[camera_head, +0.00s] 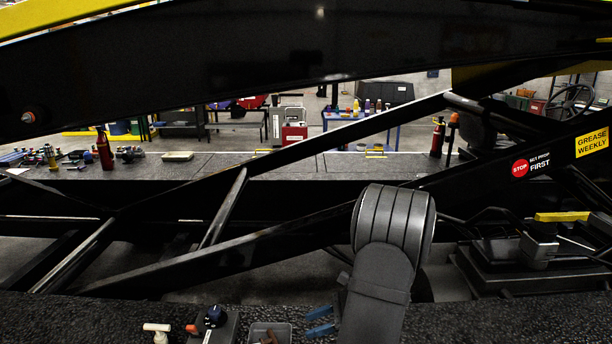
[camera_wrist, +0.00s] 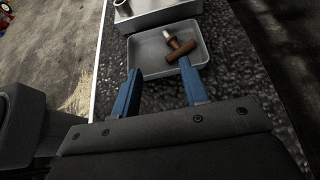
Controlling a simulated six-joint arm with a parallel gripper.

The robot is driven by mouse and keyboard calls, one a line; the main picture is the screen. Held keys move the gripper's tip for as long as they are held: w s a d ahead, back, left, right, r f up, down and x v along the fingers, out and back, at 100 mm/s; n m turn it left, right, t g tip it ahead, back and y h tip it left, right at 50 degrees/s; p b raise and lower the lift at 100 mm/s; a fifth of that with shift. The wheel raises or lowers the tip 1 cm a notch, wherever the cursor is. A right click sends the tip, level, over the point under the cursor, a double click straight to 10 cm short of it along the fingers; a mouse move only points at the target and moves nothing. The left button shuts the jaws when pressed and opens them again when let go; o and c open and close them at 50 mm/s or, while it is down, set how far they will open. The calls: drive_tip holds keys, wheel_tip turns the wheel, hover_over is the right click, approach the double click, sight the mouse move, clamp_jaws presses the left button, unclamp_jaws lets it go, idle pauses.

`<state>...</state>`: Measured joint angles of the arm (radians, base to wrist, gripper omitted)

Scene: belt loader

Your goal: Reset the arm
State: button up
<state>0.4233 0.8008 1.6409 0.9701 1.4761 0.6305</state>
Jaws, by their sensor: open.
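My gripper (camera_head: 320,321) shows in the head view at the bottom, its two blue fingers beside my dark arm. In the wrist view my gripper (camera_wrist: 160,88) is open, with a gap between the blue fingers and nothing held. A grey tray (camera_wrist: 146,53) lies beyond the fingertips in the wrist view. In the tray lies a brown T-shaped piece (camera_wrist: 182,50) with a pale tip. The tray (camera_head: 284,328) also shows in the head view, left of my gripper, cut by the bottom edge.
A grey box (camera_wrist: 155,14) stands behind the tray. In the head view, a box with a blue knob (camera_head: 214,316) and a white T-handle (camera_head: 158,330) stand left of the tray. Black diagonal beams (camera_head: 290,232) of the loader cross behind.

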drive_tip(key=x, duration=0.9)
drive_tip(key=shift+a, duration=0.4)
wheel_tip(320, 180, up, 6)
drive_tip(key=s+a+r+n+h, duration=0.1)
drive_tip(key=s+a+n+h, duration=0.2)
drive_tip(key=a+n+h, duration=0.3)
drive_tip(key=s+a+r+n+h, duration=0.2)
drive_tip(key=s+a+n+h, duration=0.2)
drive_tip(key=a+n, duration=0.6)
drive_tip(key=shift+s+r+n+h, duration=0.3)
drive_tip(key=shift+n+h, duration=0.4)
drive_tip(key=shift+h, duration=0.7)
drive_tip(key=shift+o, duration=0.2)
